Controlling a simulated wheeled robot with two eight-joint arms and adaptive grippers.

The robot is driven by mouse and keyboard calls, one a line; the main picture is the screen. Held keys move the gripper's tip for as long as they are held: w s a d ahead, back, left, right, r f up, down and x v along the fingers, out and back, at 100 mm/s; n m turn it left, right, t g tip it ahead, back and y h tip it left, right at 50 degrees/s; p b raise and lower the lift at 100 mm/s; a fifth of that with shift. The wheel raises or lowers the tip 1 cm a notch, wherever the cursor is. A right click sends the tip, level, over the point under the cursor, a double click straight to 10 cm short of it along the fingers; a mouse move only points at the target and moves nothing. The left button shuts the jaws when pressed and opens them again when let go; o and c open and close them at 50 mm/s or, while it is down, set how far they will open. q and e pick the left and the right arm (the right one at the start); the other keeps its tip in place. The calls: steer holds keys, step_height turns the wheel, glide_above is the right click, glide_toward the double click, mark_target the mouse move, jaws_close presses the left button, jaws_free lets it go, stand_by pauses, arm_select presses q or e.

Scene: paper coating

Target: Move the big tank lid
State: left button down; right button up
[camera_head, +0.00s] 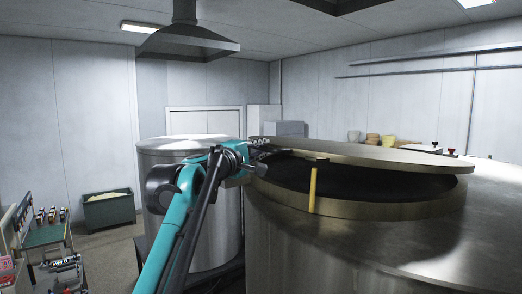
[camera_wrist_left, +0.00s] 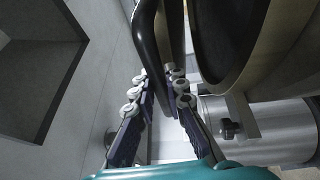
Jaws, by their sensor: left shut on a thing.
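The big tank lid (camera_head: 370,153) is a flat round metal disc over the dark round opening (camera_head: 345,178) of the big tank (camera_head: 320,240). It is raised at the near side, with a dark gap between it and the tank rim. My left gripper (camera_head: 262,153) is at the lid's left edge. In the left wrist view, my left gripper (camera_wrist_left: 161,95) has its fingers on both sides of a black curved handle (camera_wrist_left: 147,42) and is shut on it. The tank's round opening also shows there (camera_wrist_left: 222,40). My right gripper is not in view.
A yellow upright post (camera_head: 312,190) stands at the near rim of the opening. A smaller steel tank (camera_head: 190,150) stands behind my left arm. A green bin (camera_head: 108,212) and a bench with small items (camera_head: 45,235) are at the left. An extractor hood (camera_head: 187,42) hangs above.

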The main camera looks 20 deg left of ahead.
arm_select(q)
step_height(320, 180, up, 7)
steer(key=w+p, duration=0.1)
steer(key=p, duration=0.1)
steer(key=shift+d, duration=0.35)
steer(key=c, duration=1.5)
jaws_free()
steer(key=shift+f, duration=0.1)
steer(key=shift+c, duration=0.2)
steer(key=r+v, duration=0.1)
steer(key=v, duration=1.1)
steer(key=shift+f, duration=0.45)
steer(key=shift+a, duration=0.1)
